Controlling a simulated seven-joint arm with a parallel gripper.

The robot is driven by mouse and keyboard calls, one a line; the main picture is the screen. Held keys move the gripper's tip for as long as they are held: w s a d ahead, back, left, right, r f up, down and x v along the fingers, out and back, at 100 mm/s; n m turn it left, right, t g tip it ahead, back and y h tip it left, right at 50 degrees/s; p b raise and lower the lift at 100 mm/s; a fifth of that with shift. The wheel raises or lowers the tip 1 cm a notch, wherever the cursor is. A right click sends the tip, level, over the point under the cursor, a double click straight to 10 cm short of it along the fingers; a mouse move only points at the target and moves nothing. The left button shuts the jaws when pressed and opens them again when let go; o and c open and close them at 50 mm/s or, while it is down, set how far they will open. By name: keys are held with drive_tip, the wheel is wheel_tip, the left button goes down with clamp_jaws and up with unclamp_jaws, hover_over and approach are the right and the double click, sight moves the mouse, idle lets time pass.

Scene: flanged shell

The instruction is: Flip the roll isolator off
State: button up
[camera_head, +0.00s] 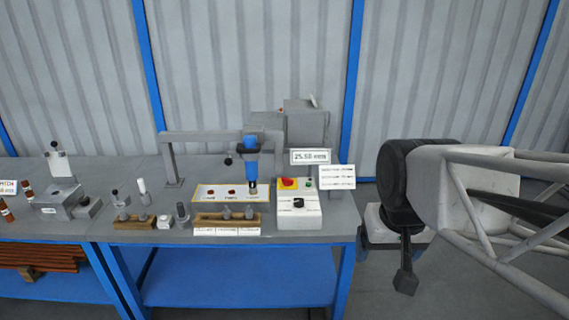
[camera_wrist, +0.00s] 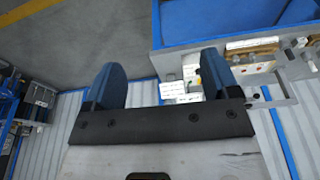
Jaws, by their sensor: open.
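A white control box (camera_head: 299,218) stands at the right end of the bench. It carries a red button on a yellow square (camera_head: 288,183), a small green button and a black knob (camera_head: 298,203). A lever or switch named as the roll isolator cannot be picked out for sure; the labels are too small to read. In the wrist view my gripper (camera_wrist: 160,78) shows two blue fingers wide apart with nothing held between them. White cards (camera_wrist: 172,90) at the bench's end show beyond the gap, apart from the fingers.
A grey machine (camera_head: 306,122) with a blue spindle (camera_head: 250,150) stands behind the box. White label cards (camera_head: 336,177) stand at its right. Wooden blocks with grey pegs (camera_head: 228,218) lie left of the box.

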drive_tip(key=shift+o, duration=0.3)
drive_tip(key=w+a+r, duration=0.1)
drive_tip(key=w+r, duration=0.1)
drive_tip(key=w, duration=0.7)
drive_tip(key=w+a+r+m, duration=0.1)
drive_tip(key=w, duration=0.9)
drive_tip(key=shift+r+g, duration=0.3)
drive_tip(key=shift+r, duration=0.05)
drive_tip(key=m+g, duration=0.2)
drive_tip(key=m, duration=0.3)
hover_over(288, 181)
wheel_tip(288, 181, down, 24)
drive_tip(key=shift+w+f, duration=0.1)
drive_tip(key=shift+f, duration=0.15)
drive_tip(key=shift+w+a+f, duration=0.1)
drive_tip(key=shift+w+f, duration=0.25)
drive_tip(key=shift+f, duration=0.15)
drive_tip(key=shift+f, duration=0.15)
drive_tip(key=shift+f, duration=3.7)
